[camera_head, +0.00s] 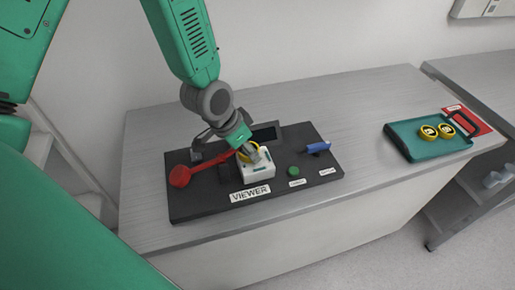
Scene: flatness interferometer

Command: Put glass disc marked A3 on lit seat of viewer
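The viewer (213,205) is a dark flat base with a VIEWER label on the table. A white block (262,173) stands on it near the middle. A yellow-rimmed disc (247,149) is at the block's top, between the fingers of my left gripper (256,153). The gripper appears shut on the disc, which looks tilted; the fingers partly cover it. I cannot read its mark, nor tell whether it touches the block. Two more yellow-rimmed discs, one on the left (428,132) and one on the right (446,130), lie on a teal tray. My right gripper is out of view.
The viewer carries a red round-ended lever (180,176), green button (293,171) and blue lever (318,147). Bare grey tabletop (350,170) separates viewer and tray.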

